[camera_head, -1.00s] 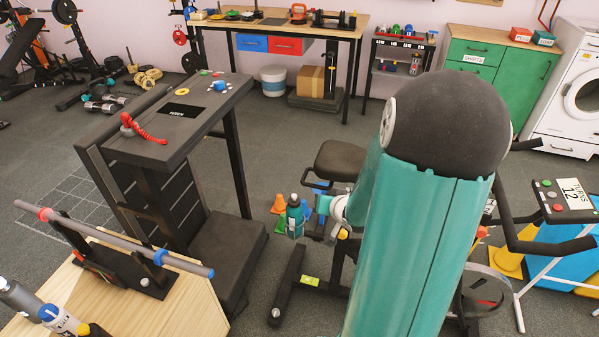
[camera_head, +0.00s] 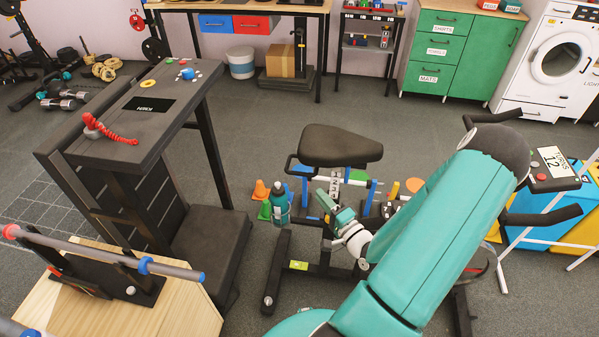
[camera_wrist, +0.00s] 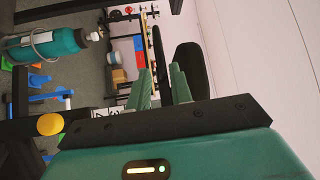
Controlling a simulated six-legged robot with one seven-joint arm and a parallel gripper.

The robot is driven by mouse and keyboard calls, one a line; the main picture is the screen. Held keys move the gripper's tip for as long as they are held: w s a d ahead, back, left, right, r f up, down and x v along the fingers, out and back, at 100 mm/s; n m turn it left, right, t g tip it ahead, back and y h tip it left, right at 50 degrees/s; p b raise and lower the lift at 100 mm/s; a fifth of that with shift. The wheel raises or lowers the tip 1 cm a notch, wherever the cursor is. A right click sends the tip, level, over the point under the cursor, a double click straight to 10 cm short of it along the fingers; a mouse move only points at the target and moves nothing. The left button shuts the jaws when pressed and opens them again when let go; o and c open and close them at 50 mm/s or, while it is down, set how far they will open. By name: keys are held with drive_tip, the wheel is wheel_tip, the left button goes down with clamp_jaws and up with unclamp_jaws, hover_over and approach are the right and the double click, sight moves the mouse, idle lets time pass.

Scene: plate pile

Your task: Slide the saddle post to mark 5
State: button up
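The black bike saddle (camera_head: 340,146) sits on the exercise bike in the middle of the head view. Below it is a pale marked strip on the saddle post (camera_head: 334,184); its marks are too small to read there. My gripper (camera_head: 328,203) is just below the saddle, near the post. A number label (camera_wrist: 108,112) and a yellow knob (camera_wrist: 50,124) are close by. Contact with the post cannot be told.
A teal bottle (camera_head: 280,205) in a holder is left of the post; it also shows in the wrist view (camera_wrist: 50,44). Orange and green cones (camera_head: 261,190) stand behind it. Handlebars and a counter (camera_head: 554,168) are to the right. A dark console (camera_head: 150,105) stands left.

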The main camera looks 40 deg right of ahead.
sight(301, 174)
drive_tip(key=w, duration=0.3)
drive_tip(key=w+r, duration=0.1)
drive_tip(key=w, duration=0.3)
drive_tip(key=w+d, duration=0.1)
drive_tip(key=w, duration=0.2)
drive_tip(key=shift+w+d+r, duration=0.1)
drive_tip(key=shift+w+r, duration=0.1)
drive_tip(key=shift+w, duration=0.2)
clamp_jaws()
